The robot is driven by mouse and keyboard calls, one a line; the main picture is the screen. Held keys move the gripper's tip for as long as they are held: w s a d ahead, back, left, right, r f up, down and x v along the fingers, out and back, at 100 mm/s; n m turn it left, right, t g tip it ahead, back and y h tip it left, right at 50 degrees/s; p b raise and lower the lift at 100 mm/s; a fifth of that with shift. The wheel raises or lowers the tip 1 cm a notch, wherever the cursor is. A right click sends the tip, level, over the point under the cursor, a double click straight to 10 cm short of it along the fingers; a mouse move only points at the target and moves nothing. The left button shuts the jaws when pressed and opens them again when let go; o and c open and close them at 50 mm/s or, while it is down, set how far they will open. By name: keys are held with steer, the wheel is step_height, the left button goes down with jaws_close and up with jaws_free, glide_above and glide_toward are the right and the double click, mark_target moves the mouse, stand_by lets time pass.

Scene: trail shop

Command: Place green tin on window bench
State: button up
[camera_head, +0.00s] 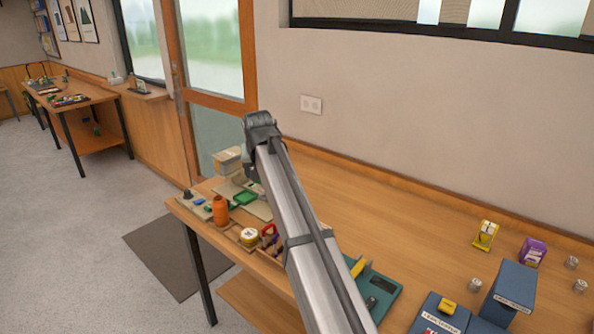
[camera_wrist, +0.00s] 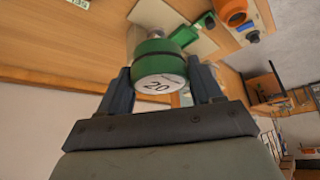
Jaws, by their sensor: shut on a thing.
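The green tin (camera_wrist: 155,48) shows in the wrist view, with a white end marked "20". My gripper (camera_wrist: 160,82) is shut on it, one dark finger on each side. In the head view my arm reaches over the far left end of the near wooden table (camera_head: 375,210) and hides most of the gripper; I cannot make out the tin there. A window stands above a wooden ledge (camera_head: 146,92) at the far left, with a long wooden bench (camera_head: 70,97) beside it. No label shows which surface is the window bench.
A teal tray (camera_head: 380,295), a blue box (camera_head: 510,290) and small goods stand at right. The long bench holds several items.

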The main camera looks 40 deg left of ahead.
steer(key=s+a+n, duration=0.1)
steer(key=s+a, duration=0.6)
steer(key=shift+w+f, duration=0.15)
steer(key=shift+f, duration=9.55)
steer(key=shift+f, duration=0.2)
